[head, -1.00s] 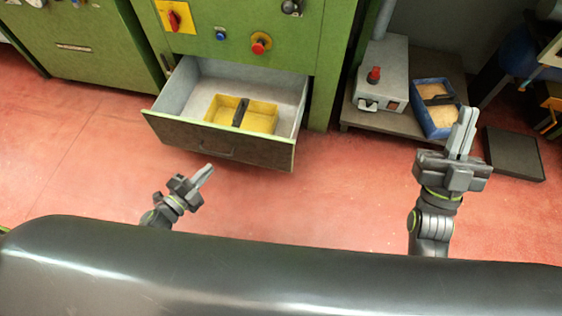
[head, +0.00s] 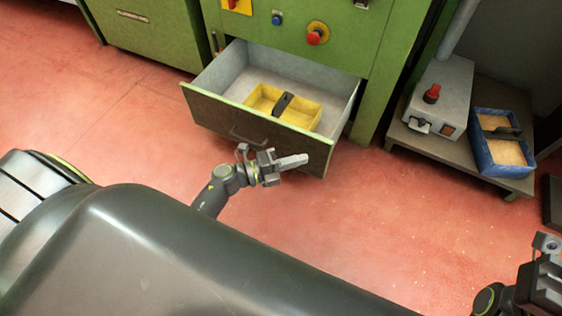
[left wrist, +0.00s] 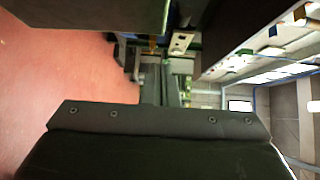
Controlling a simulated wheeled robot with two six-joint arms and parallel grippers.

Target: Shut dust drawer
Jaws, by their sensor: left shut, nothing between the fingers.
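The dust drawer (head: 215,112) is pulled out of the green machine, with its dark front toward me and a handle low on it. A yellow tray with a dark grip (head: 262,101) sits inside the drawer. My left gripper (head: 303,160) is shut and empty, in front of the right part of the drawer front, fingers pointing right. I cannot tell whether it touches the drawer. My right gripper (head: 545,262) is at the lower right edge, partly cut off, far from the drawer; its fingers are unclear.
The green machine (head: 385,50) carries a red knob and a blue button above the drawer. To the right, a low platform (head: 408,138) bears a grey box (head: 446,90) and a blue crate (head: 482,155). The red floor in front of the drawer is clear.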

